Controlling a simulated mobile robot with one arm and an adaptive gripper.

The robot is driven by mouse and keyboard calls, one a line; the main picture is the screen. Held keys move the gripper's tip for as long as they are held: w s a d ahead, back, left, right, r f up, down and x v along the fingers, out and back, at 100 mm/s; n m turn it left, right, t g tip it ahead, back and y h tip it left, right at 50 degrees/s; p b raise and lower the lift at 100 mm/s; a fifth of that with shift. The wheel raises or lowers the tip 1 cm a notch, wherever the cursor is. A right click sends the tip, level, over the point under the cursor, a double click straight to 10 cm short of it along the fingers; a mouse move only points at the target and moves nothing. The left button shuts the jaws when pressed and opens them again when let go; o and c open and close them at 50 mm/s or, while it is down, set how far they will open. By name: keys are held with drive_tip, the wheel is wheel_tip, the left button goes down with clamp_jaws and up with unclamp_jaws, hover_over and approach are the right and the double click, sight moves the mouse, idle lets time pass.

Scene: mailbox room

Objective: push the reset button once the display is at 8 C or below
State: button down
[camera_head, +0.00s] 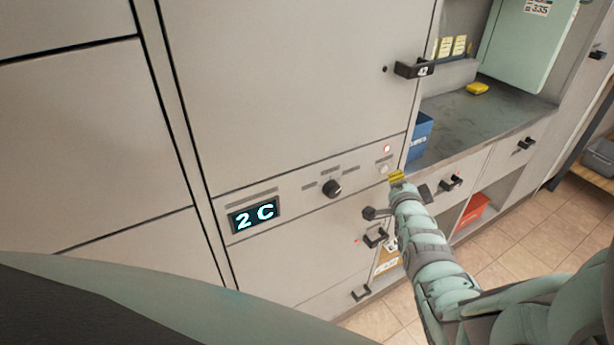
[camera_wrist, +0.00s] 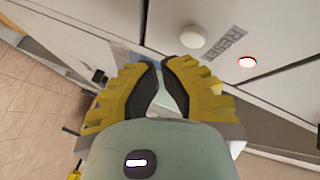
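The display (camera_head: 254,215) on the panel reads "2 C" in the head view. The reset button (camera_head: 384,169) is a small pale round button at the panel's right end, below a lit red light (camera_head: 387,149). In the wrist view the white button (camera_wrist: 192,37) is beside a "RESET" label (camera_wrist: 226,42) and the glowing red light (camera_wrist: 247,62). My gripper (camera_head: 396,176), with yellow fingers, is close to the button at its lower right. In the wrist view my gripper (camera_wrist: 159,66) appears shut and empty, its fingertips below and left of the button, apart from it in the picture.
A dark knob (camera_head: 332,188) is on the panel between display and button. Black handles (camera_head: 414,69) and (camera_head: 375,237) stick out from the doors. A counter (camera_head: 480,118) with a blue bin (camera_head: 419,135) is to the right. Tiled floor is open at lower right.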

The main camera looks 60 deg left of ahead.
drive_tip(key=shift+w+a, duration=0.15)
drive_tip(key=shift+a, duration=0.1)
idle(1.4)
drive_tip(key=shift+a+r+b, duration=0.1)
drive_tip(key=shift+a+b, duration=0.3)
drive_tip(key=shift+a, duration=0.35)
idle(0.9)
drive_tip(key=shift+d+b, duration=0.45)
drive_tip(key=shift+d, duration=0.3)
drive_tip(key=shift+s+d+b, duration=0.15)
drive_tip(key=shift+d+b, duration=0.4)
drive_tip(key=shift+d, duration=0.7)
drive_tip(key=shift+s+d+b, duration=0.1)
drive_tip(key=shift+d+b, duration=0.4)
drive_tip(key=shift+d, duration=0.75)
